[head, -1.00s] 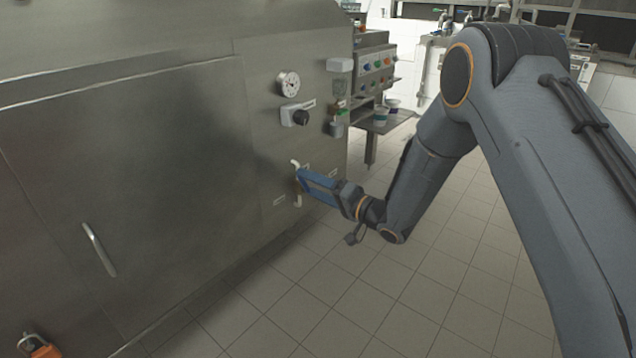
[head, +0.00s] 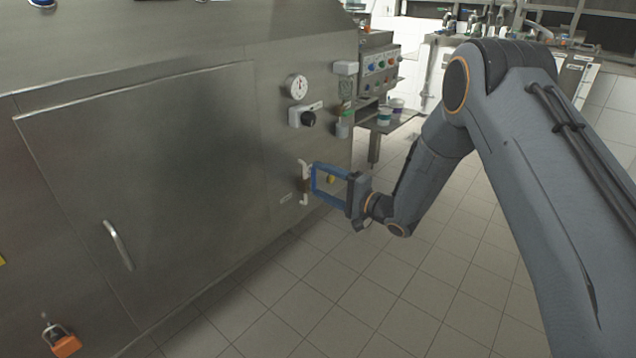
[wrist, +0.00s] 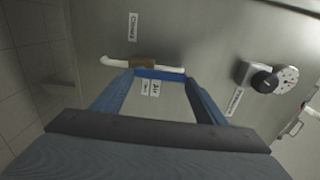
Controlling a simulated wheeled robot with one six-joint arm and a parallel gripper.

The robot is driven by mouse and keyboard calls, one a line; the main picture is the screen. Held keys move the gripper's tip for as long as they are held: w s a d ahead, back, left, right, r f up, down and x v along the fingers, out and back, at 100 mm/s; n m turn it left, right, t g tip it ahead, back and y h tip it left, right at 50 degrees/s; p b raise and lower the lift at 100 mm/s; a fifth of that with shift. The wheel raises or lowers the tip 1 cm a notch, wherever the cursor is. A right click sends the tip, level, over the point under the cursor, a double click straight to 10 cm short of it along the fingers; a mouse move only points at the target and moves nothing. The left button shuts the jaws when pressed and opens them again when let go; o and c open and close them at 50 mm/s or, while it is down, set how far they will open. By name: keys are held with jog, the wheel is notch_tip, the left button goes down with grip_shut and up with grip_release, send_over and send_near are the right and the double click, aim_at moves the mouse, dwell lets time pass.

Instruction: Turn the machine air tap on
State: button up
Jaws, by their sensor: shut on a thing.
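The air tap (head: 304,186) is a small brownish fitting on a white pipe on the machine's steel front, low and to the right. It shows as a brown block (wrist: 145,62) in the wrist view, beside a label reading "Air" (wrist: 154,88). My gripper (head: 313,179) is at the tap, its blue fingers forming a closed frame. In the wrist view the fingertips (wrist: 160,73) meet right at the brown block and are shut on the tap. The part held between the tips is hidden.
A pressure dial (head: 296,86) and a black knob (head: 308,119) sit above the tap. A steel door with a handle (head: 117,245) is to the left. A shelf with cups (head: 385,117) stands behind right. The tiled floor (head: 400,290) is clear.

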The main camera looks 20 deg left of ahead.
jog(key=o, duration=1.5)
jog(key=shift+p+v, duration=0.35)
jog(key=shift+v, duration=3.55)
